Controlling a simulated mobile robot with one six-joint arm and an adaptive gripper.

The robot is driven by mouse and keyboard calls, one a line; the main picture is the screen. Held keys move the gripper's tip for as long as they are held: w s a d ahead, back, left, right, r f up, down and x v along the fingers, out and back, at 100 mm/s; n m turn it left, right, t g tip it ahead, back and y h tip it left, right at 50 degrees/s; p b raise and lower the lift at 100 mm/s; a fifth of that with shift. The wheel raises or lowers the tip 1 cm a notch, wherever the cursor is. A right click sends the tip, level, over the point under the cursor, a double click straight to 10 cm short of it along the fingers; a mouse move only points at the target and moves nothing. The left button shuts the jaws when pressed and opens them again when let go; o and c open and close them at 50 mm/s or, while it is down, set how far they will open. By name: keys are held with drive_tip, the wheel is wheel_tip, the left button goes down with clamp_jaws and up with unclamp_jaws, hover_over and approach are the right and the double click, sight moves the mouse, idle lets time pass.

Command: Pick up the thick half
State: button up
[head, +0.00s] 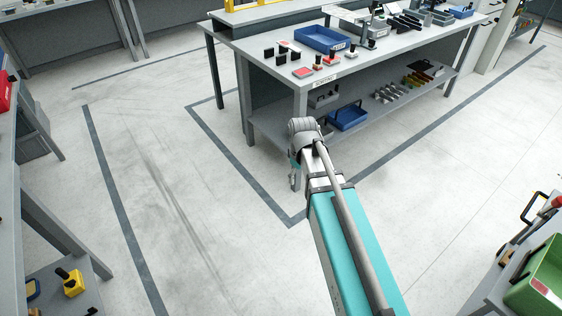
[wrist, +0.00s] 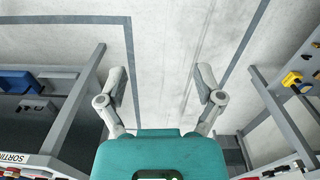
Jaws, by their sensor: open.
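I cannot make out the thick half in either view; the small items on the benches are too small to tell apart. My gripper (wrist: 162,84) is open and empty in the wrist view, its two fingers spread wide above bare floor. In the head view my arm reaches toward the front corner of the grey sorting bench (head: 300,85), and the gripper is mostly hidden behind the wrist.
The bench top holds a blue bin (head: 322,39) and several small black and red items. Its lower shelf holds another blue bin (head: 348,117). A green bin (head: 540,280) stands at the lower right, a yellow item (head: 71,284) at the lower left. The floor between is clear.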

drive_tip(key=s+d+r+m+p, duration=0.5)
drive_tip(key=s+r+m, duration=0.1)
drive_tip(key=s, duration=0.3)
drive_tip(key=shift+d+m, duration=0.3)
drive_tip(key=shift+m, duration=0.5)
drive_tip(key=shift+w+r, duration=0.1)
